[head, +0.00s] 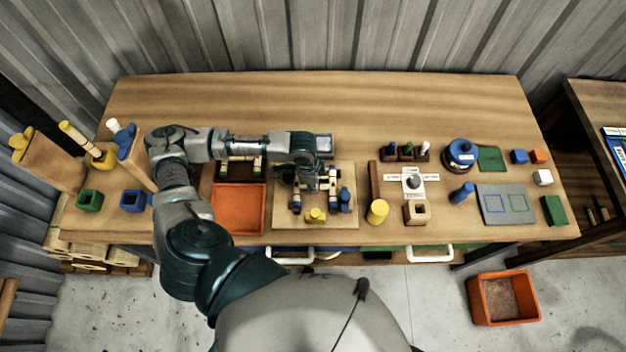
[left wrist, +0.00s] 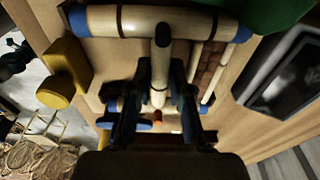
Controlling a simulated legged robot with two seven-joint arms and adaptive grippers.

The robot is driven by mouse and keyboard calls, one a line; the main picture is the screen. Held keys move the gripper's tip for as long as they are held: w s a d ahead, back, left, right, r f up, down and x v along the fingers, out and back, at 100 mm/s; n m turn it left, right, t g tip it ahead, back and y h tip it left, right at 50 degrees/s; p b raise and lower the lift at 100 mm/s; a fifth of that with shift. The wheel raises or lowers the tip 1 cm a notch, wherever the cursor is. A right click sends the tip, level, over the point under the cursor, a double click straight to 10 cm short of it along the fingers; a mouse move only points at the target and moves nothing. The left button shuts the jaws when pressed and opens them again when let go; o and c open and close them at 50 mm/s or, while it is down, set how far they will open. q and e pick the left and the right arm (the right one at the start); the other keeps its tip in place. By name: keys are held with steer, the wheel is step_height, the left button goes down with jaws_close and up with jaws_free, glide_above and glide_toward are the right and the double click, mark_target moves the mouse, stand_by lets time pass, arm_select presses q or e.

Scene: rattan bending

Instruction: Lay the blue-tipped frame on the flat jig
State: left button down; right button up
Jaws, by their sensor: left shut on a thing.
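The flat jig (head: 286,218), a light wooden board, lies at the middle front of the table. My left gripper (head: 312,183) is above it, pointing down. In the left wrist view, my left gripper (left wrist: 160,108) is shut on the pale stem of the blue-tipped frame (left wrist: 190,21). The frame's crossbar has a blue tip at each end and dark bands. In the head view the frame (head: 332,182) is partly hidden by my gripper. I cannot tell whether it touches the board. My right gripper is not in view.
A yellow peg (head: 315,215) and a blue peg (head: 345,199) stand at the board. An orange tray (head: 238,210) lies left of it. A yellow cylinder (head: 377,211) and a small wooden block (head: 416,211) stand to the right. The back of the table is clear.

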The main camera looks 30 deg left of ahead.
arm_select(q)
steer(key=shift+f, duration=0.15)
steer(key=shift+p, duration=0.4)
stand_by(0.4)
steer(key=shift+p, duration=0.3)
stand_by(0.7)
steer(key=c, duration=1)
jaws_free()
steer(key=shift+f, duration=0.1)
step_height(320, 180, up, 9)
steer(key=p, duration=1.1)
